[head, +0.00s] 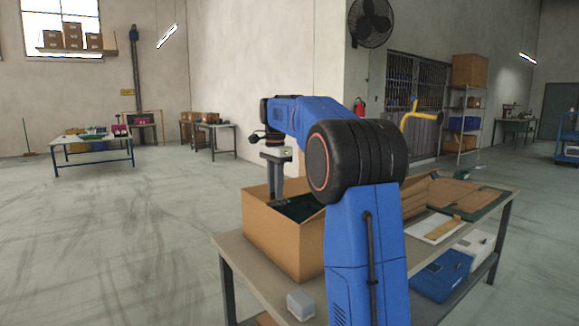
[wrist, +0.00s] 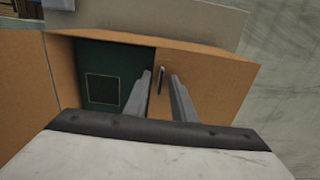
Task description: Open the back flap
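An open-topped cardboard box (head: 285,240) stands on the near table, with dark green material (head: 300,207) visible inside. My gripper (head: 276,190) points down at the box opening, by its far left side. In the wrist view my gripper's two fingers (wrist: 160,76) are apart. Between them shows a tan cardboard panel (wrist: 215,80) with a dark slot. I cannot tell whether this panel is the back flap or a box wall. The green material (wrist: 105,60) lies to its left, with a dark square on it. My arm hides the box's right side in the head view.
The table (head: 232,247) also holds a small grey block (head: 300,305), a white tray (head: 432,228) and flat brown cardboard (head: 465,194) on a green mat. Blue (head: 441,274) and white (head: 473,250) cases sit on the lower shelf.

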